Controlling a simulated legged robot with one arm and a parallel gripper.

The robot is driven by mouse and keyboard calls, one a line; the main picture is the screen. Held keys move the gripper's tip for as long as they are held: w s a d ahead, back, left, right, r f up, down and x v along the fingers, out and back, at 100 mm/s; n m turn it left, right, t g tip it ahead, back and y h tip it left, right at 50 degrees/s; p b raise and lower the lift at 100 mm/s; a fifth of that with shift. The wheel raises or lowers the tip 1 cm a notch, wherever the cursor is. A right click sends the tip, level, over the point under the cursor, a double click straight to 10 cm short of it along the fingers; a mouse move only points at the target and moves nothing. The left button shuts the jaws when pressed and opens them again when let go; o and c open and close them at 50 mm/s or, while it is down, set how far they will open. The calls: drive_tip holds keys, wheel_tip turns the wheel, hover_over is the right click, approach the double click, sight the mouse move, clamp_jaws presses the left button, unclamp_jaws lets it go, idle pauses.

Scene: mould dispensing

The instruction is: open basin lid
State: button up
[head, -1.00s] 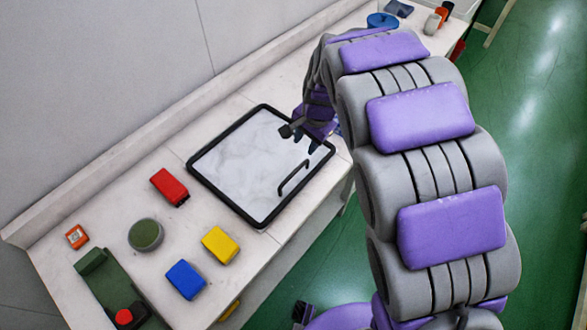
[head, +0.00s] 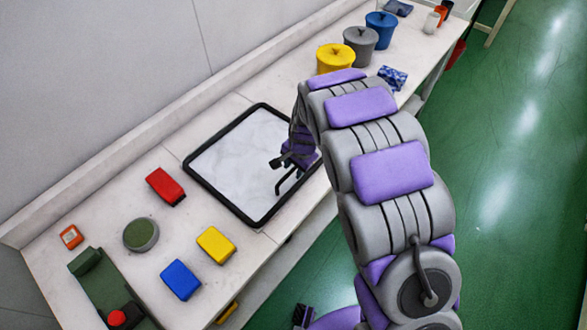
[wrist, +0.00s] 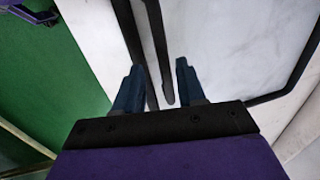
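The basin lid (head: 237,155) is a pale marbled panel in a black rim, lying flat in the worktop. Its black bar handle (head: 288,180) is near the right edge, partly covered by my gripper (head: 290,164). In the wrist view the lid (wrist: 230,40) fills the upper right, and the handle (wrist: 160,50) runs down between the fingertips of my gripper (wrist: 157,75). The two blue fingers are apart, one on each side of the handle. I cannot tell whether either finger touches it.
Red (head: 166,187), yellow (head: 216,244) and blue (head: 181,280) blocks and a round green-topped dish (head: 141,235) lie left of the lid. Yellow (head: 336,60), grey (head: 361,45) and blue (head: 380,30) lidded pots stand farther along. A wall runs behind; green floor is in front.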

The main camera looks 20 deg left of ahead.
drive_tip(key=shift+a+f, duration=0.35)
drive_tip(key=shift+f, duration=0.2)
drive_tip(key=shift+a+f, duration=0.1)
drive_tip(key=shift+a, duration=0.25)
drive_tip(key=shift+d, duration=0.4)
drive_tip(key=c, duration=0.4)
clamp_jaws()
